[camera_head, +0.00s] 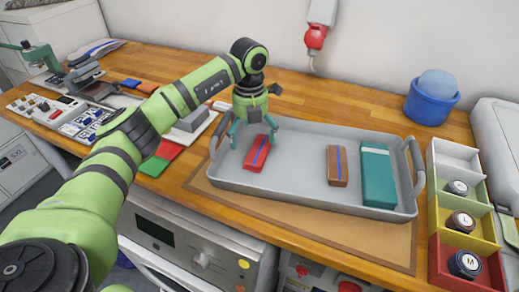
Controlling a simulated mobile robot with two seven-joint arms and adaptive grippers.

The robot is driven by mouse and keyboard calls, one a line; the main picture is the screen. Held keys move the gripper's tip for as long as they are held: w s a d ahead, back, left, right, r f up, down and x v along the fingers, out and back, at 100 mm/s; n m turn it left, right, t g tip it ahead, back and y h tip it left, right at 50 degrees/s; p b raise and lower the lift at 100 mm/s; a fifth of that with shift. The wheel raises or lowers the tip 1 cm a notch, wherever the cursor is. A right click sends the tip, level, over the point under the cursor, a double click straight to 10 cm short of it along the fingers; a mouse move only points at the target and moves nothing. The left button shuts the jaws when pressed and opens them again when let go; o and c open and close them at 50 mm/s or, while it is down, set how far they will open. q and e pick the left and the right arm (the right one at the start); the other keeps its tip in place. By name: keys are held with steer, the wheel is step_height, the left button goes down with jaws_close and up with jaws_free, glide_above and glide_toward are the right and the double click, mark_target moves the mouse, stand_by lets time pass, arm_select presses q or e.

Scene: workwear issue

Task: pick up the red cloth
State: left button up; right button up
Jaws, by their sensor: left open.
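The red cloth (252,160), a folded block with a blue stripe, lies at the left end of the grey tray (300,196). My left gripper (253,138) points down over the far part of the red cloth, with its teal fingers spread apart on either side. The jaws hold nothing. I cannot tell whether the fingers touch the cloth or the tray. My right gripper is not in view.
A brown block (336,166) and a teal block (378,180) lie at the tray's right. Tray handles (416,160) stand up at both ends. Coloured bins (467,242) with round lettered items stand at right. A blue tub (431,103) stands behind. Flat coloured pieces (168,149) lie left.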

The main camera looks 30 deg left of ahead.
mark_target(252, 151)
arm_select(q)
steer(key=f+p, duration=0.1)
steer(key=f, duration=0.1)
steer(key=f+p, duration=0.1)
steer(key=f, duration=0.1)
steer(key=shift+s+d+f, duration=0.1)
steer(key=shift+d+f, duration=0.1)
steer(key=shift+f, duration=0.4)
steer(key=c, duration=1.1)
